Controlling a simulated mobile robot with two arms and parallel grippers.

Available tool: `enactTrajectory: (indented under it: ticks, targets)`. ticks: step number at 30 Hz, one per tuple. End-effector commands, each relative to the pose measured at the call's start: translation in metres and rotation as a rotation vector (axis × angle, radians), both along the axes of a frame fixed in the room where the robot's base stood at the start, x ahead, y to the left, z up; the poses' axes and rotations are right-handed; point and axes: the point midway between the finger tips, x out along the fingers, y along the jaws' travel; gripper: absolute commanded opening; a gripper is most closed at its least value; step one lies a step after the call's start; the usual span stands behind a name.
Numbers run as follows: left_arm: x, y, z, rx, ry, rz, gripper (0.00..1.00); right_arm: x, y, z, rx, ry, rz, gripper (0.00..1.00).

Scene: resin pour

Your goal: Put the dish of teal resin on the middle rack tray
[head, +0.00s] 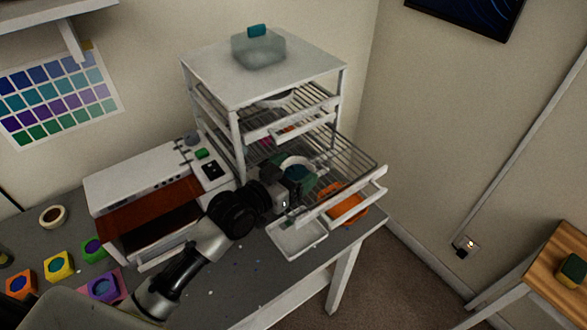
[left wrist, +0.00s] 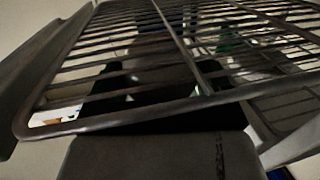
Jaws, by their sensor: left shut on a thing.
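The rack's middle wire tray (head: 345,160) is pulled out toward the front right. My left gripper (head: 292,184) is at the tray's left side, shut on the dish of teal resin (head: 303,177), of which only a small teal part shows. The gripper hides most of the dish, so I cannot tell whether it touches the wires. In the left wrist view the wire tray (left wrist: 190,70) fills much of the picture, with a dim green patch beyond the wires and the fingertips unclear. My right gripper is not in view.
An orange dish (head: 345,208) and a white tray (head: 299,238) are low at the rack's front. A clear container with a teal lid (head: 258,48) stands on the rack's top. A white machine (head: 140,180) with an open front is at left, near several coloured blocks.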

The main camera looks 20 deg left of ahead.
Motion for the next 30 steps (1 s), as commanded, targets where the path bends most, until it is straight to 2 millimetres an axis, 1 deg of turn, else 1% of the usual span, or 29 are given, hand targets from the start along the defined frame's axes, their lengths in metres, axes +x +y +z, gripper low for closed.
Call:
enactTrajectory:
  ticks: [2,3,5,6,7,12,15,17,20,27,30]
  targets:
    - [0.0,0.0,-0.003,0.0,0.0,0.0,0.56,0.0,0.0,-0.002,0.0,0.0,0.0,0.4]
    - [0.0,0.0,-0.003,0.0,0.001,0.0,0.83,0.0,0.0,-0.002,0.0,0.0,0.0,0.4]
    - [0.0,0.0,-0.003,0.0,0.001,0.0,0.93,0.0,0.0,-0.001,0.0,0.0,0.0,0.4]
    - [0.0,0.0,-0.003,0.0,0.001,0.0,0.99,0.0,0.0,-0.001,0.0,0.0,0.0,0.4]
    - [0.0,0.0,-0.003,0.0,0.001,0.0,1.0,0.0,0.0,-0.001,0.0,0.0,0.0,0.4]
    - [0.0,0.0,-0.002,0.0,0.0,0.0,1.0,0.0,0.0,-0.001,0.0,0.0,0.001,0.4]
    - [0.0,0.0,0.002,0.0,-0.001,0.0,1.0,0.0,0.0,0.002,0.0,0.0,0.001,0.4]
    - [-0.006,0.004,-0.001,0.001,0.003,0.001,1.0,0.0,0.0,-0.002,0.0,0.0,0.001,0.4]
    - [-0.02,0.011,-0.002,0.002,0.002,0.0,1.0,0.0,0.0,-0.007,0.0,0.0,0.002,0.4]
    - [-0.067,0.036,-0.001,0.003,0.004,0.001,1.0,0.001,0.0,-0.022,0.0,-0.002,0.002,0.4]
    - [-0.084,0.044,0.001,0.004,0.003,-0.001,1.0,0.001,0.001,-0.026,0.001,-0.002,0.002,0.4]
